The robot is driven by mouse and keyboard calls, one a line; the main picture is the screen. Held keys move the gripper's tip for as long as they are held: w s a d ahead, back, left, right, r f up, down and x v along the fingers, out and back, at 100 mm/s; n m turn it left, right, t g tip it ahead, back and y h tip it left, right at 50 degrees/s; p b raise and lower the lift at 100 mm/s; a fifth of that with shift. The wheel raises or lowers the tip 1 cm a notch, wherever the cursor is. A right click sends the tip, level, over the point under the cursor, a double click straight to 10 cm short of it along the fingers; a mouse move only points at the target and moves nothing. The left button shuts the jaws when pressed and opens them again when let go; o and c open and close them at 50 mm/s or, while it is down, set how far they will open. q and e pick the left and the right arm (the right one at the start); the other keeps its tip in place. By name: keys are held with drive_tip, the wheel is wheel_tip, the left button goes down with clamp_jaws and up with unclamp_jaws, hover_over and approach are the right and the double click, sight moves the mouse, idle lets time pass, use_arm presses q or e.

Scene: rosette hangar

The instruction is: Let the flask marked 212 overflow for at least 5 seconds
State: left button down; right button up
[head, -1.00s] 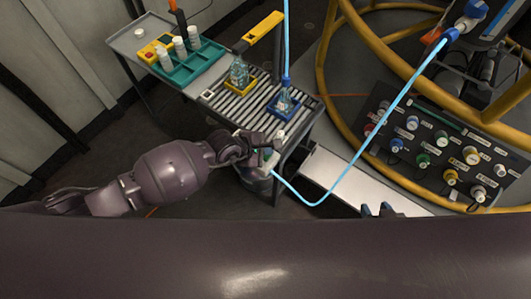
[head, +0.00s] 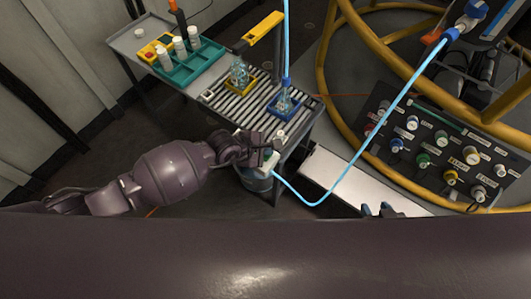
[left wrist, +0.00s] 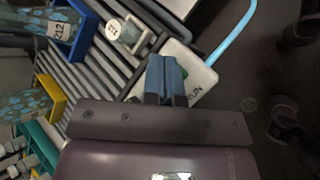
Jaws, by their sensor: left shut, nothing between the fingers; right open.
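The flask marked 212 (left wrist: 58,28) sits in a blue holder (left wrist: 84,38) at the upper left of the left wrist view. In the head view this flask (head: 284,101) stands on the slatted rack, under a blue tube. A white box (left wrist: 200,72) with a green button and lettering that seems to read RUN lies by the rack's edge; it also shows in the head view (head: 268,164). My left gripper (left wrist: 166,72) is shut and empty, over the box, its fingers partly hiding the button. Contact cannot be told. My right gripper (head: 381,210) is open and empty at the lower right.
A second flask (head: 238,73) stands in a yellow holder on the slatted rack (head: 222,98). A small white-capped piece (left wrist: 122,33) sits beside the box. A teal tray (head: 190,62) holds white bottles. A blue hose (head: 318,204) loops right. A panel of connectors (head: 440,145) stands right.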

use_arm(q)
drive_tip(key=shift+f, duration=0.1)
idle(0.5)
drive_tip(key=shift+f, duration=0.3)
drive_tip(key=shift+f+b, duration=0.3)
drive_tip(key=shift+f, duration=0.2)
idle(3.8)
idle(1.2)
idle(1.4)
